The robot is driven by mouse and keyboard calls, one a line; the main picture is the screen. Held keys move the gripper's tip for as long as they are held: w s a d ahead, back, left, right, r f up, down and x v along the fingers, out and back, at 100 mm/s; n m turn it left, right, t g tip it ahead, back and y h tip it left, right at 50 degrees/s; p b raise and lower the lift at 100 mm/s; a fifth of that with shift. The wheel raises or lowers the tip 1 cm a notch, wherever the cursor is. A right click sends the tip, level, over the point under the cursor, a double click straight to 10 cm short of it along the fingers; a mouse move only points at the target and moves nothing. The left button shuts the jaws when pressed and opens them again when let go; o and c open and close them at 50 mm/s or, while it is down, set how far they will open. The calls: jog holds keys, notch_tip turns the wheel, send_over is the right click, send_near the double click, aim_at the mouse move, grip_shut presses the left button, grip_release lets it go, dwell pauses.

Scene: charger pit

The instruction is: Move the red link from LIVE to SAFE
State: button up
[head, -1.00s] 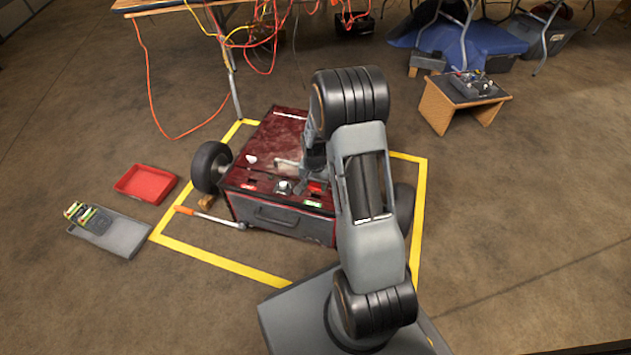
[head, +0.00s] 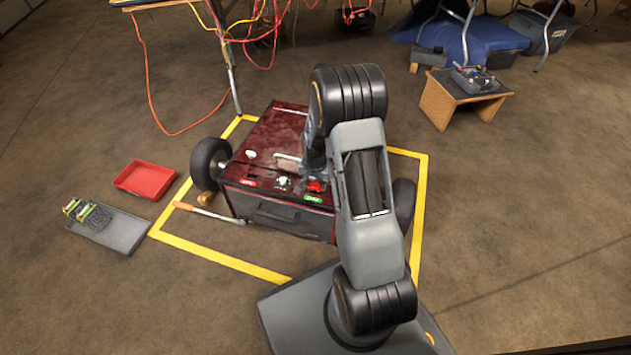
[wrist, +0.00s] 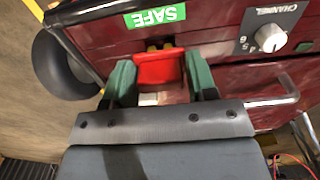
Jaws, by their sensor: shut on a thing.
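The red link (wrist: 159,70) is between the two green fingers of my gripper (wrist: 160,74), which is shut on it. The link is right beside the green SAFE label (wrist: 156,16), with brass-coloured pieces at its edge on the label side. I cannot tell whether it is seated there. In the head view the red link (head: 316,186) shows just behind the SAFE label (head: 313,198), at the front right of the dark red robot's top (head: 270,140). A red label (head: 248,181), too small to read, is at the front left.
The CHANNEL knob (wrist: 270,37) and a metal bar handle (wrist: 270,101) are close to my gripper. A red tray (head: 145,180) and a grey tray (head: 125,232) lie on the floor at left. An orange-handled bar (head: 205,211) lies in front. Yellow tape (head: 225,260) surrounds the robot.

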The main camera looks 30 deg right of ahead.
jog(key=shift+f+b, duration=0.9)
jog(key=shift+f, duration=0.55)
dwell(0.5)
jog(key=o, duration=1)
notch_tip(320, 180, up, 14)
jog(key=p, duration=0.6)
jog(key=shift+f, duration=0.1)
jog(key=s+a+r+n+t+p, duration=0.1)
jog(key=s+r+p, duration=0.4)
jog(key=r+p, duration=0.6)
jog(key=s+a+r+n+t+p, duration=0.1)
jog(key=s+a+r+n+p, duration=0.3)
jog(key=r+p, duration=0.7)
jog(key=s+a+r+n+t+p, duration=0.1)
jog(key=s+a+r+n+p, duration=0.2)
jog(key=r, duration=2.6)
jog(key=s+a+p, duration=0.1)
jog(key=s+p, duration=0.2)
jog(key=p, duration=0.5)
jog(key=shift+s+a+r+t, duration=0.2)
jog(key=shift+s+r+t, duration=0.1)
jog(key=shift+r, duration=0.1)
jog(key=shift+s+r+n+p, duration=0.2)
jog(key=shift+r+n+p, duration=0.05)
jog(key=shift+n+p, duration=0.15)
